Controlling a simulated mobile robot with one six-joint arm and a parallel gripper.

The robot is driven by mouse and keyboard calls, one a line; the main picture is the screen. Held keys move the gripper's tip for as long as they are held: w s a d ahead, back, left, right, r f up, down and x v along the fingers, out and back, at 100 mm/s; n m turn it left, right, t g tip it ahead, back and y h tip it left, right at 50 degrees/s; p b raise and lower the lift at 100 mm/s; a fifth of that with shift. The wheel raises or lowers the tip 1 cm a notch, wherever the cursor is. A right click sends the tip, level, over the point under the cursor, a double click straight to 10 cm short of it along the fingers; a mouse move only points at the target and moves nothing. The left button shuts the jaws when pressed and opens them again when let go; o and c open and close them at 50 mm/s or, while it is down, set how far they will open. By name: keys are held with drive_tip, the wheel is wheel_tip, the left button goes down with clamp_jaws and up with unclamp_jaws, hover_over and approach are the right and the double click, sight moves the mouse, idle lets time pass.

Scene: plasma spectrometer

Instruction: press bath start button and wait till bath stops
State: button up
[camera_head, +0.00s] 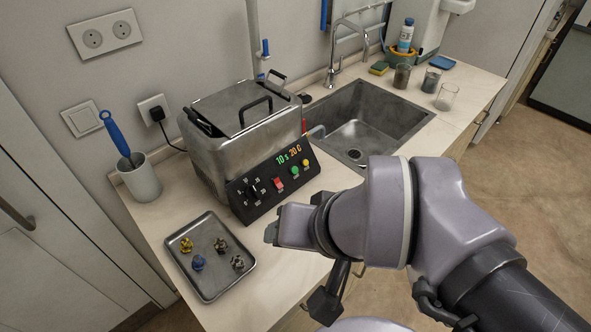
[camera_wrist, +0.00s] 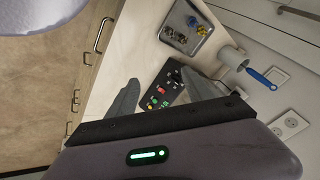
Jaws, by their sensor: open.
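The bath (camera_head: 232,135) is a metal tank with a closed, handled lid on the counter. Its black control panel (camera_head: 262,198) faces front, with a lit display (camera_head: 289,154) that seems to read 10 s and 20 0. The panel carries dark knobs, a red switch (camera_head: 279,184), a green button (camera_head: 294,170) and a yellow button (camera_head: 306,163). Button labels are too small to read. In the wrist view, my gripper (camera_wrist: 160,76) is open and empty, its fingers spread with the panel (camera_wrist: 173,76) showing beyond and between them. Contact with any button is not visible.
A metal tray (camera_head: 209,285) with several small parts stands left of the panel. A cup (camera_head: 141,181) with a blue-handled tool is behind it. The sink (camera_head: 390,112) and tap lie right of the bath. Glass containers (camera_head: 446,97) stand beyond the sink.

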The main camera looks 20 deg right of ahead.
clamp_jaws()
idle(1.7)
